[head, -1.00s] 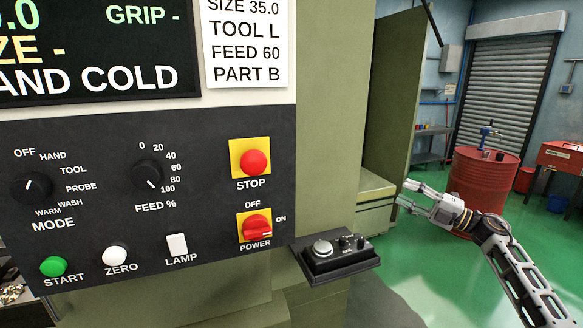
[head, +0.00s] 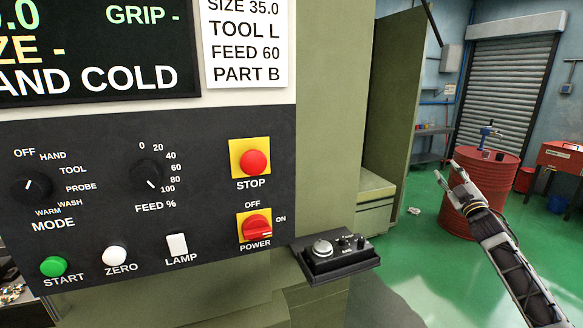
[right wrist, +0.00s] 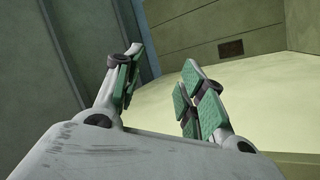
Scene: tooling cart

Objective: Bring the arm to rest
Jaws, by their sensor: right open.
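My right gripper (head: 447,172) is in the head view, right of the machine, in front of the red drum. Its fingers are apart and point up and to the left, with nothing between them. In the right wrist view the fingers (right wrist: 158,85) with green pads are spread and empty, with a pale machine surface beyond them. The right arm comes in from the lower right corner of the head view. My left gripper does not show.
The machine's control panel (head: 100,195) fills the left, with a small black control box (head: 335,262) on a ledge. A red drum (head: 490,190) stands behind the gripper and a red cabinet (head: 561,155) farther right. Green floor (head: 420,275) is open between them.

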